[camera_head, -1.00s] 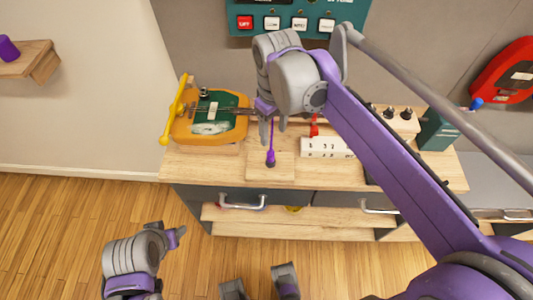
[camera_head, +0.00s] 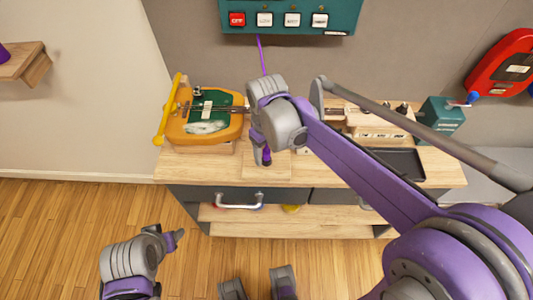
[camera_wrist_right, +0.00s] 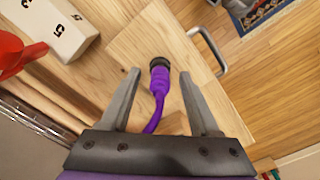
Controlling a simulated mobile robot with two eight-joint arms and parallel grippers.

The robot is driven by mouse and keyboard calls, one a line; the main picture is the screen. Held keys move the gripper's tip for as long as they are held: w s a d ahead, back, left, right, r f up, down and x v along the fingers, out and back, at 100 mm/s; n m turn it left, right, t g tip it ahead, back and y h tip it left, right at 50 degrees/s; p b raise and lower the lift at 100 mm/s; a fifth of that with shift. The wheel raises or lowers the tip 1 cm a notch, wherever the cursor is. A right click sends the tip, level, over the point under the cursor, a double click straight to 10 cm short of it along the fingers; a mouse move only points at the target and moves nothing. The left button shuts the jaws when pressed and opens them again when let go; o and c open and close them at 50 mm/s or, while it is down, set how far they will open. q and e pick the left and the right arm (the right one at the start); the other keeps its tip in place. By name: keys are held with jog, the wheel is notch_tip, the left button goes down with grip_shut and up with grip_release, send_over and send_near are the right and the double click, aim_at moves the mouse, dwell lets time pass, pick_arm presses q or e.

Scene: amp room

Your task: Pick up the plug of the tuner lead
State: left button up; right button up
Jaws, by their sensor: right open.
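The tuner lead's purple plug (camera_wrist_right: 159,82) has a dark end and lies over a pale wooden board in the right wrist view. Its purple cord bends back toward my gripper. My right gripper (camera_wrist_right: 159,73) is open, with one finger on each side of the plug and visible gaps to it. In the head view, the right gripper (camera_head: 262,155) is over the bench front and partly hides the plug (camera_head: 268,158). A purple cord (camera_head: 262,55) hangs from the green panel behind. My left gripper (camera_head: 177,238) is low at the left, away from the bench; its jaw opening is unclear.
An orange and green guitar (camera_head: 207,125) lies on the bench, left of my right gripper. A white numbered block (camera_wrist_right: 62,25) and a red object (camera_wrist_right: 14,55) are close by in the wrist view. A drawer handle (camera_head: 239,203) sticks out below the bench top.

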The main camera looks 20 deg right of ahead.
aim_at(266, 148)
grip_shut()
jog(key=shift+r, duration=0.15)
dwell(0.4)
notch_tip(266, 148, up, 9)
jog(key=shift+r+p, duration=0.2)
jog(key=shift+p, duration=0.35)
jog(key=shift+r+p, duration=0.3)
jog(key=shift+r, duration=0.4)
notch_tip(266, 148, up, 2)
jog(key=shift+p, duration=0.75)
